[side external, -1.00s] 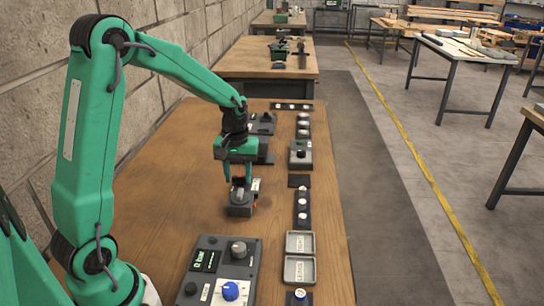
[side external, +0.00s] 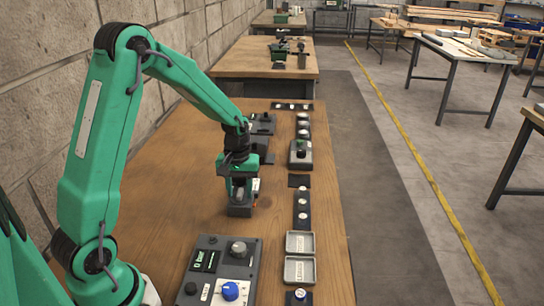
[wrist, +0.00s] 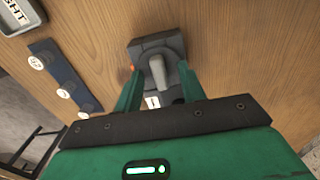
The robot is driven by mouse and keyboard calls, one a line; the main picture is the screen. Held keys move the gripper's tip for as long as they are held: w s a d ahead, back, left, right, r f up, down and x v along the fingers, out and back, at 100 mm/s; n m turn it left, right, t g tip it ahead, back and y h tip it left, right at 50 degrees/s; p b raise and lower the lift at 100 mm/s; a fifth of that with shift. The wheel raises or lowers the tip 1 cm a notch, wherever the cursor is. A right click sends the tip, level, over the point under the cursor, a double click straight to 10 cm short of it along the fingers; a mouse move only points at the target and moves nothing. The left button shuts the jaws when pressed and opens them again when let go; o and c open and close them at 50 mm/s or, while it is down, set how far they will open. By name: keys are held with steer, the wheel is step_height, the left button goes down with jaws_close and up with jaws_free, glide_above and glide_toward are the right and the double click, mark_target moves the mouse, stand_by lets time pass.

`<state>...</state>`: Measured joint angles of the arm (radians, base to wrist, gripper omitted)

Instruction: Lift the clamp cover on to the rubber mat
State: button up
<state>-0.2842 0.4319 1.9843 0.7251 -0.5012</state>
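A dark grey clamp block (side external: 240,210) stands on the wooden bench below my gripper. It carries a lighter grey raised piece, which looks like the clamp cover (wrist: 158,72); I cannot tell where the cover ends and the block begins. My gripper (side external: 238,190) points down over it. In the wrist view my gripper (wrist: 160,85) has its two green fingers apart, one on each side of the grey piece, with gaps visible. A small dark flat square, probably the rubber mat (side external: 299,181), lies bare on the bench to the right of the block.
A control box (side external: 215,275) with knobs stands in front. Two grey labelled trays (side external: 300,268) and a dark strip with white discs (side external: 302,210) line the right edge. Grey devices (side external: 301,152) stand behind. The bench left of the block is clear.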

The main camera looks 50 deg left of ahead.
mark_target(240, 192)
steer(key=shift+c, duration=0.2)
jaws_close()
steer(key=shift+r, duration=0.15)
steer(key=shift+r, duration=0.8)
step_height(240, 192, up, 2)
steer(key=shift+r, duration=0.25)
steer(key=s+d+r, duration=0.3)
steer(key=d+r, duration=0.3)
steer(key=d, duration=0.5)
steer(key=shift+d+r, duration=0.15)
steer(key=shift+r, duration=0.2)
